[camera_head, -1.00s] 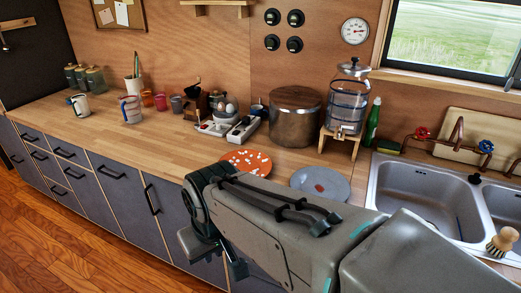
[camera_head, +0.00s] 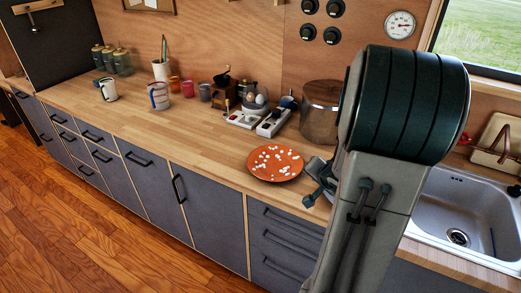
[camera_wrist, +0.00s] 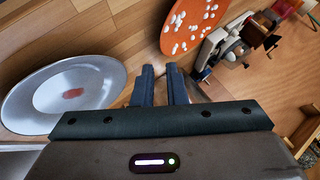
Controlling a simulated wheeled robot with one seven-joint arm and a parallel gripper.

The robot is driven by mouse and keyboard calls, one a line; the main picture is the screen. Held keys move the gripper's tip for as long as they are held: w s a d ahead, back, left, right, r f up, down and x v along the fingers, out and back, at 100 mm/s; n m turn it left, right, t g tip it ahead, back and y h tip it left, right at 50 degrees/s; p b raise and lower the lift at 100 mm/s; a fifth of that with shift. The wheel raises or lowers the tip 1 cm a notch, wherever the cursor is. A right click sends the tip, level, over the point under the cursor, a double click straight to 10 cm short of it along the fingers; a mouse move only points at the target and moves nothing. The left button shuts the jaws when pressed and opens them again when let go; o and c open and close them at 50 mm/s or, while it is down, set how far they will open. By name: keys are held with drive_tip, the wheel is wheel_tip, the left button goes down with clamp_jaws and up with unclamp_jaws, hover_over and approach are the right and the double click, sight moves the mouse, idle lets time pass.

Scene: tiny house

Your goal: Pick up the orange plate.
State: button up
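The orange plate (camera_head: 276,163) has white spots and lies flat on the wooden counter near its front edge. In the wrist view, part of the orange plate (camera_wrist: 195,38) shows at the top, beyond the fingertips and cut off by the frame. My gripper (camera_head: 315,182) is just right of the plate in the head view, apart from it and partly hidden by my arm. In the wrist view, my gripper's two fingers (camera_wrist: 160,68) stand close together with a narrow empty gap between them.
A grey plate (camera_wrist: 62,92) with a reddish centre lies left of the fingers in the wrist view. A metal pot (camera_head: 320,112), egg holder (camera_head: 256,103) and grinder (camera_head: 224,93) stand behind the orange plate. The sink (camera_head: 458,215) is at right. The counter left of the plate is clear.

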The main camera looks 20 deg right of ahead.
drive_tip(key=m+y, duration=0.1)
drive_tip(key=s+f+m+t+y, duration=0.1)
drive_tip(key=s+f+m+t+y+p, duration=0.1)
drive_tip(key=m, duration=0.1)
drive_tip(key=shift+s+d+f+y, duration=0.1)
drive_tip(key=shift+d+f+y, duration=0.2)
drive_tip(key=shift+y, duration=0.1)
approach(292, 176)
drive_tip(key=x, duration=0.1)
drive_tip(key=b+x, duration=0.1)
drive_tip(key=x, duration=0.1)
drive_tip(key=shift+s+a+f, duration=0.1)
drive_tip(key=shift+a+f, duration=0.15)
drive_tip(key=shift+d+p+x, duration=0.15)
drive_tip(key=shift+p+x, duration=0.05)
drive_tip(key=shift+x, duration=1.2)
drive_tip(key=shift+d+p+x, duration=0.1)
drive_tip(key=shift+p+x, duration=0.05)
drive_tip(key=shift+x, duration=1.25)
drive_tip(key=shift+r, duration=0.15)
clamp_jaws()
drive_tip(key=shift+r, duration=0.1)
